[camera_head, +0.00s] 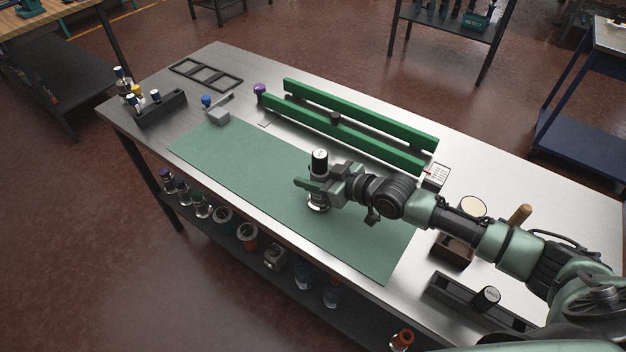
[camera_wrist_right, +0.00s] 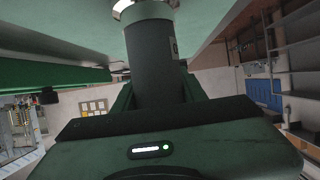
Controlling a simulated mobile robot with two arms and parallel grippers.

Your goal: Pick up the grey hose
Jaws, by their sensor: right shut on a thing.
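My right gripper (camera_head: 312,188) is above the green mat (camera_head: 240,165) and shut on a dark grey cylinder (camera_head: 320,167). The cylinder stands roughly upright in the jaws, with a white disc on top and a shiny metallic lower end close above or on the mat; I cannot tell which. In the right wrist view the dark grey cylinder (camera_wrist_right: 152,62) runs between the fingers, with its metallic end at the top of the picture. No other thing that looks like a grey hose is clear in view. My left gripper is not in view.
Long green rails (camera_head: 345,140) lie behind the mat. A black rack (camera_head: 470,305) holding a similar white-topped cylinder (camera_head: 487,297) is at the lower right. A rack of small bottles (camera_head: 160,110) and an empty black frame (camera_head: 205,75) are at the left. The mat's left half is clear.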

